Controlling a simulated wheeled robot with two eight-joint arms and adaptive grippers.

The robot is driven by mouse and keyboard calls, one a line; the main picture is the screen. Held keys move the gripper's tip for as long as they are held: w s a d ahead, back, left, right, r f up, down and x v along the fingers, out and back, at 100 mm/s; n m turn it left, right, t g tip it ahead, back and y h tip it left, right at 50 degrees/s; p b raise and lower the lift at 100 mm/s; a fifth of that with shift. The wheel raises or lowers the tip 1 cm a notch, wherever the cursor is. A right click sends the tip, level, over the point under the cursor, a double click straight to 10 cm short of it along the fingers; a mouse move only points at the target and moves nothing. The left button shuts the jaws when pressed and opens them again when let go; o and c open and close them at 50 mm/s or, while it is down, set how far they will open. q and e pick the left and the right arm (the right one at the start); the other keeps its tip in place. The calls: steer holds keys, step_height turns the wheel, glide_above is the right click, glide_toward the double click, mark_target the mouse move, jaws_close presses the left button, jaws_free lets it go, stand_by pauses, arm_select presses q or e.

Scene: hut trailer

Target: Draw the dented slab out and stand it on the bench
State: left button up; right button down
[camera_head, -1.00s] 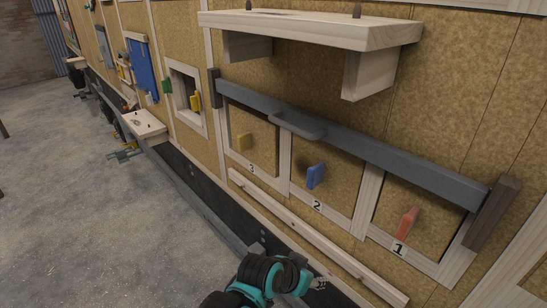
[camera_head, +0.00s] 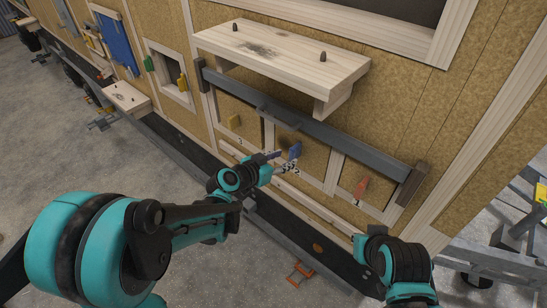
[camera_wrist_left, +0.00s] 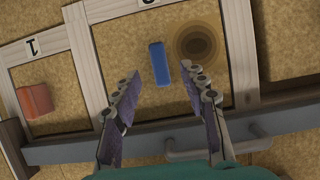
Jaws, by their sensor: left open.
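Three tan slabs, numbered 3, 2 and 1 from left to right, sit in pale wooden frames in the wall. The middle slab (camera_head: 314,160) has a blue handle (camera_head: 295,151) and a dark round mark (camera_wrist_left: 200,47) beside it in the left wrist view; I cannot tell whether it is a dent. My left gripper (camera_head: 278,160) is open at this handle. In the left wrist view, its fingers stand on either side of the blue handle (camera_wrist_left: 158,62), fingertips close to it. The bench (camera_head: 300,62), a pale shelf with two dark pegs, is above the slabs. My right gripper is not visible.
A grey bar (camera_head: 340,137) with a pull handle crosses the slabs' upper parts. A red handle (camera_head: 361,187) is on slab 1 and a yellow one (camera_head: 234,121) on slab 3. A wooden ledge (camera_head: 325,212) runs below. The bench top is clear between its pegs.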

mark_target(291, 156)
arm_select(q)
steer(key=x, duration=0.6)
jaws_close()
